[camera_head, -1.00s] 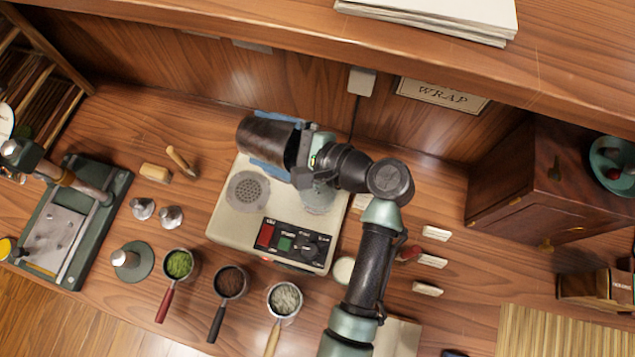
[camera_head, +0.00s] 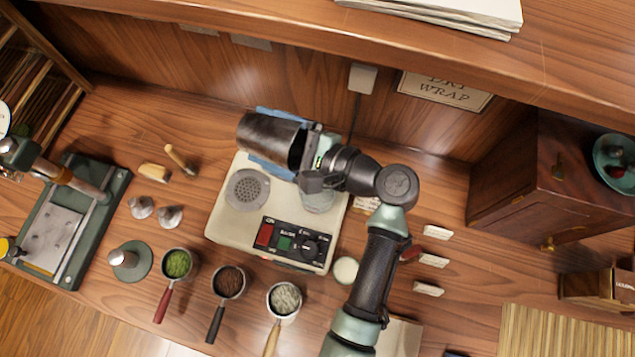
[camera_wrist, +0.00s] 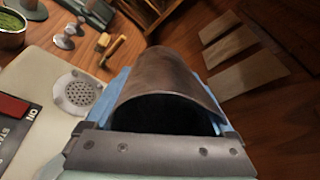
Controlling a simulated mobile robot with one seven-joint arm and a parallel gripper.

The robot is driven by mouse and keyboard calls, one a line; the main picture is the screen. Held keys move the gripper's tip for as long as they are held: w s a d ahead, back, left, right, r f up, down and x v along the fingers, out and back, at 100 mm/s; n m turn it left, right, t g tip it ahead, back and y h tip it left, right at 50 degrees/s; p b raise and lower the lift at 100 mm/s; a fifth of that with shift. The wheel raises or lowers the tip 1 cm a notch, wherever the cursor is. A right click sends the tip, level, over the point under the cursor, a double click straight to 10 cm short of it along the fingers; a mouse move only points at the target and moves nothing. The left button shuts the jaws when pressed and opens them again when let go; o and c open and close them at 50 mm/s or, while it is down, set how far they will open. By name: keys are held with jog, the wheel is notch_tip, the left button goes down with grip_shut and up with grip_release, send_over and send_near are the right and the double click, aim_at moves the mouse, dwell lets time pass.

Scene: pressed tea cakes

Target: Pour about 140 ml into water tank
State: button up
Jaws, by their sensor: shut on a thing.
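My gripper (camera_head: 304,160) is shut on a dark metal pitcher (camera_head: 264,136), with blue pads along its sides. The pitcher is tilted far over, almost on its side, above the back of a cream machine (camera_head: 220,222). Its dark opening shows in the wrist view (camera_wrist: 165,112); I cannot see liquid inside or a stream. A round, clear-looking vessel (camera_head: 318,202) on the machine's right side is partly hidden under my gripper; I cannot tell its water level. The machine has a round perforated plate (camera_head: 247,190) and a panel with red and green buttons (camera_head: 287,243).
Several handled cups (camera_head: 229,281) with green, brown and pale contents stand in front. A press (camera_head: 72,215) is at left and a wooden cabinet (camera_head: 545,180) at right. A small white cup (camera_head: 345,269) sits by my arm. Wooden counter shows between them.

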jog(key=shift+r+y+b, duration=0.3)
jog(key=shift+y+b, duration=0.05)
jog(key=shift+y, duration=0.05)
dwell(0.4)
jog(key=shift+a+r, duration=0.1)
jog(key=shift+w+a+h+p, duration=0.2)
jog(key=shift+a+h+p, duration=0.2)
jog(key=shift+h+p, duration=0.3)
jog(key=shift+w+a+g+h+p, duration=0.15)
jog(key=shift+a+g+h+p, duration=0.2)
jog(key=shift+p, duration=0.9)
notch_tip(320, 180, down, 2)
jog(key=shift+d+f+g+h+p, duration=0.1)
jog(key=shift+f+g+h+p, duration=0.1)
jog(key=shift+g+h+p, duration=0.35)
jog(key=p, duration=0.2)
jog(key=shift+f+h+p, duration=0.1)
jog(key=shift+h+p, duration=0.25)
jog(key=shift+h, duration=0.05)
jog(key=shift+d+f+g+h+p, duration=0.1)
jog(key=shift+f+g+h+p, duration=0.2)
jog(key=shift+f+h+p, duration=0.35)
jog(key=shift+r, duration=0.1)
jog(key=shift+r+p, duration=0.25)
jog(key=shift+p, duration=0.75)
